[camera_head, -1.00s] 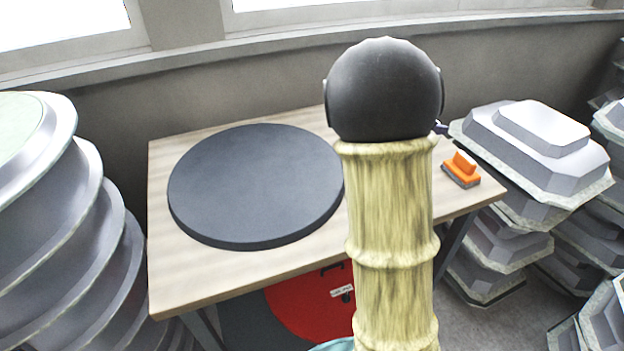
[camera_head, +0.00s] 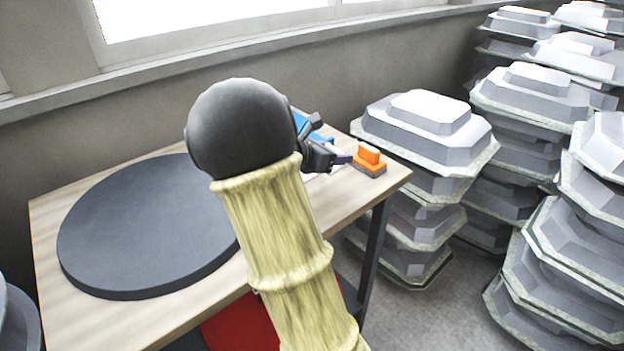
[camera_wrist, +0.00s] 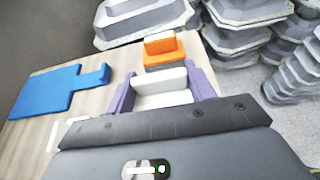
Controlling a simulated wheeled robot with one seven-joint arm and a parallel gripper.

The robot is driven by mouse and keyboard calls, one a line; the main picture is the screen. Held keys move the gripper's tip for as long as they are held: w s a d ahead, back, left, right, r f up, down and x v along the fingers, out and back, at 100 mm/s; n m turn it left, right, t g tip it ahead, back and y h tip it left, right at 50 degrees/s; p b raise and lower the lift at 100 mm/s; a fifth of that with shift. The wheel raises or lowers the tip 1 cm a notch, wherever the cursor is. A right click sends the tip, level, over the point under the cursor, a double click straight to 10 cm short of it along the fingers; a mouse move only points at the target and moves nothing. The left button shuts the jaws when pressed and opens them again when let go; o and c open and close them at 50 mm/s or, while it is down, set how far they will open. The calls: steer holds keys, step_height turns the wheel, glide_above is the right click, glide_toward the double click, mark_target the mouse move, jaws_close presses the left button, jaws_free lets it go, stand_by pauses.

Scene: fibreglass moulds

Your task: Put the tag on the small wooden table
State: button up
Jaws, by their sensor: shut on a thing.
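The small wooden table (camera_head: 112,326) stands below the windows, with a pale wood top and dark legs. My gripper (camera_head: 337,160) is over the table's right end, partly hidden behind my arm in the head view. In the wrist view its purple fingers (camera_wrist: 163,88) are shut on a white piece (camera_wrist: 164,82), which I take for the tag. The orange-topped block (camera_wrist: 163,50) is just beyond the fingertips. I cannot tell whether the white piece touches the tabletop.
A large dark round disc (camera_head: 150,225) covers much of the table. The orange block (camera_head: 369,160) and a blue flat thing (camera_wrist: 50,92) lie at its right end. Stacks of grey moulds (camera_head: 425,130) stand close on the right. A red thing (camera_head: 240,325) shows under the table.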

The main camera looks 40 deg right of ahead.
glide_above(331, 188)
step_height(331, 188, down, 5)
steer(key=shift+d+r, duration=0.15)
steer(key=shift+r, duration=0.05)
steer(key=shift+f, duration=1.85)
steer(key=shift+f, duration=0.2)
steer(key=o, duration=1)
steer(key=shift+r, duration=0.1)
steer(key=shift+r, duration=0.1)
steer(key=shift+r, duration=0.1)
steer(key=v, duration=1.2)
steer(key=shift+b, duration=0.4)
